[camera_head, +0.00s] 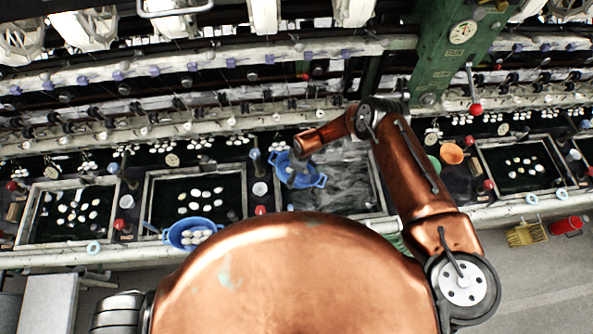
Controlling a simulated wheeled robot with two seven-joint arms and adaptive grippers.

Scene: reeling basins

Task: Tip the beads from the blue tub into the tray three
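A blue tub (318,180) with two side handles is at the left part of the third tray from the left. My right gripper (297,172) reaches down over this tub, and its fingers overlap the tub's inside. I cannot tell if they grip it, and the tub's contents are mostly hidden. The third tray (378,195) holds dark, rippled water with no white beads visible. Its lower part is hidden behind my body. A second blue tub (172,238) holds several white beads (197,234) at the front of the second tray. My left gripper is out of view.
The first tray (27,222), second tray (148,190) and far right tray (487,170) hold white beads. An orange bowl (452,153) sits right of my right arm. A green post (440,60) with a gauge rises behind. A red-knobbed lever (474,95) hangs there.

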